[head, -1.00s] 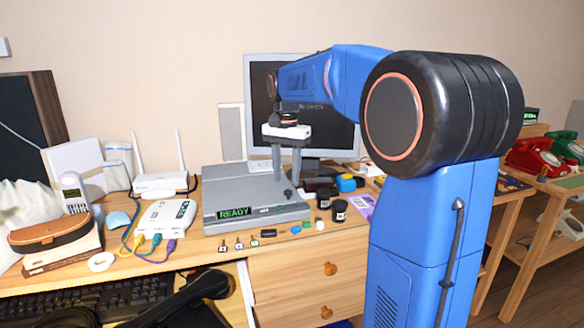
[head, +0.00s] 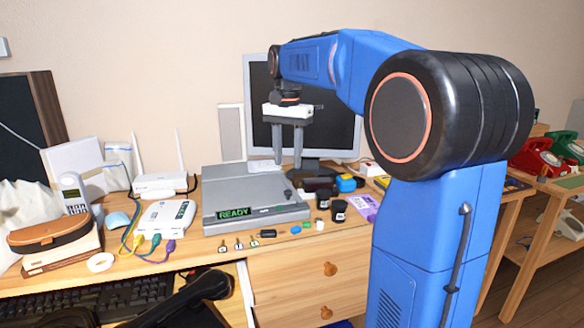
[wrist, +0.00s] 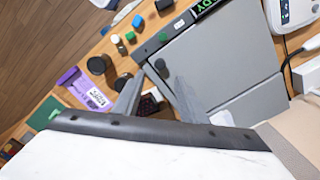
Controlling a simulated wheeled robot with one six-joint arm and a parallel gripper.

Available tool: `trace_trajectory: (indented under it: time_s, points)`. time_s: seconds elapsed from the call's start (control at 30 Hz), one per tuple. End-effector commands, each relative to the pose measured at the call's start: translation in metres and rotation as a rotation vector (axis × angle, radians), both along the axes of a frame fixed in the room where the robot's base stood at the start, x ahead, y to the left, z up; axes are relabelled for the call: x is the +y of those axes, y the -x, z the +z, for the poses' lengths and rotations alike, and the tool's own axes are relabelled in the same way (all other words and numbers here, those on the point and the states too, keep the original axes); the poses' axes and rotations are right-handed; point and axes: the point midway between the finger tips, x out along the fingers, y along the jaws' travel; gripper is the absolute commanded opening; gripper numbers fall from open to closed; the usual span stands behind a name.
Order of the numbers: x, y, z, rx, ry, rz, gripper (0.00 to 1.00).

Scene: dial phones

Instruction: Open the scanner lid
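The grey scanner (head: 235,210) sits on the wooden desk, with a green READY display on its front. Its flat grey lid (head: 238,188) lies shut. My gripper (head: 288,164) hangs above the back right part of the scanner, fingers pointing down, apart and with nothing between them. In the wrist view the scanner (wrist: 228,62) fills the upper right, and the two fingers of my gripper (wrist: 152,98) are spread near its side edge. From these views I cannot tell the exact height of the fingertips above the lid.
A monitor (head: 335,132) stands behind the scanner. Black jars (head: 338,210) and small coloured items lie to its right. A white router (head: 166,217) with cables stands to its left. Small connectors lie in front. The air above the lid is clear apart from my arm.

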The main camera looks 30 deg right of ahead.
Motion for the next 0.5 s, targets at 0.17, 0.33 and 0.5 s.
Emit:
trace_trajectory:
  time_s: [0.17,0.33,0.5]
  points:
    - [0.0,-0.001,0.03,-0.003,0.001,0.0,0.38]
    - [0.0,0.0,0.052,0.0,0.0,0.0,0.38]
    - [0.0,0.0,0.069,-0.001,0.0,0.0,0.38]
